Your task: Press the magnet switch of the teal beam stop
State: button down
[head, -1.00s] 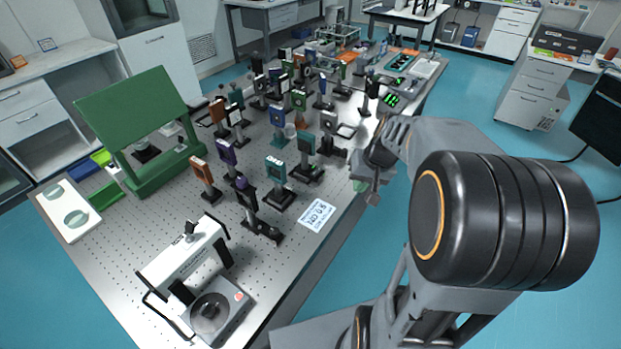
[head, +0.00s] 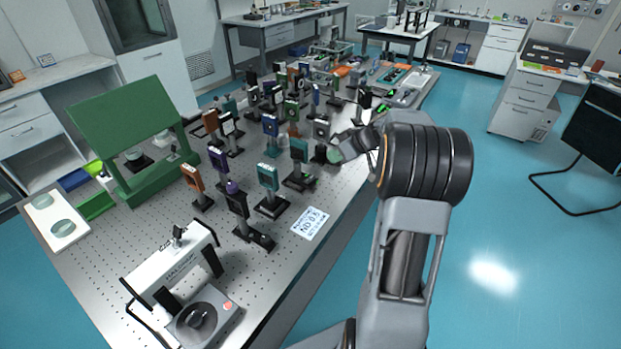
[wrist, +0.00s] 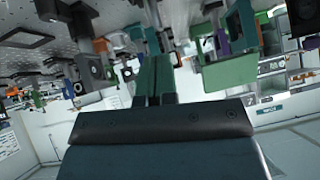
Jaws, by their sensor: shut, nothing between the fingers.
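A light teal square-framed mount (head: 267,177) stands upright on a post with a black base, near the table's front right edge. A darker teal mount (head: 299,150) stands just behind it to the right. I cannot tell for sure which is the beam stop, and no magnet switch can be made out on either base. My gripper (head: 335,155) is shut and empty over the table's right edge, right of the darker teal mount and apart from it. In the wrist view its green fingers (wrist: 155,78) are together, with teal and green plates (wrist: 230,72) to their right.
Several posts with mounts crowd the table behind and left, including a blue one (head: 270,125) and an orange one (head: 193,178). Open floor (head: 510,230) lies to the right.

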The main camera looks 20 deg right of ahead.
dwell(0.3)
jog(key=p, duration=0.2)
send_over(305, 181)
jog(key=s+d, duration=0.1)
jog(key=d, duration=0.1)
notch_tip(305, 181, down, 7)
jog(key=shift+s+f, duration=0.1)
jog(key=shift+s, duration=0.05)
jog(key=f, duration=0.1)
jog(key=f+p, duration=0.1)
jog(key=shift+s+f, duration=0.2)
jog(key=shift+f, duration=0.2)
jog(key=shift+a+f, duration=0.1)
jog(key=shift+f, duration=0.45)
